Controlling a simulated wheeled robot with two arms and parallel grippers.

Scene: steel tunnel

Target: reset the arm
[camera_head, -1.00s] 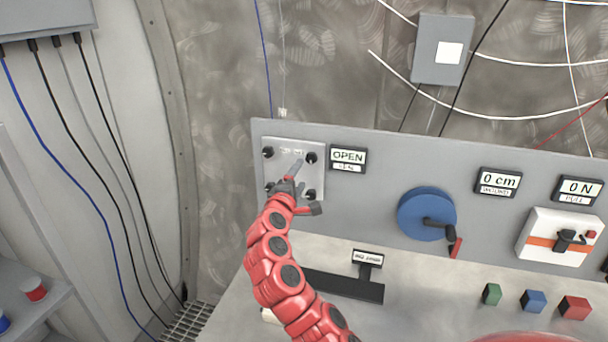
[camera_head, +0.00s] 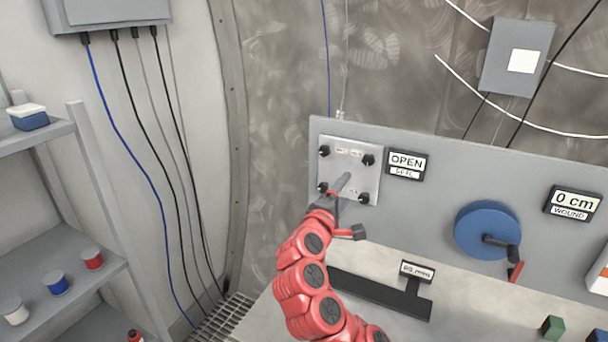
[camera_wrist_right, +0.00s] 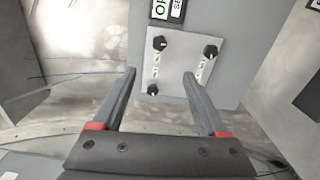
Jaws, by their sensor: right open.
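My right arm (camera_head: 312,285) is red with dark joint caps and reaches up from the bottom of the head view. Its gripper (camera_head: 341,186) is in front of a light metal plate (camera_head: 371,152) with black knobs at its corners. In the right wrist view the gripper (camera_wrist_right: 159,73) has its two grey fingers wide apart with nothing between them. The plate (camera_wrist_right: 180,48) lies beyond the fingertips there, with three knobs showing. I cannot tell whether the fingers touch it. My left gripper is not in view.
A black T-shaped piece (camera_head: 380,295) lies on the bench. Shelves (camera_head: 70,260) with small containers stand at left. Cables hang along the wall.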

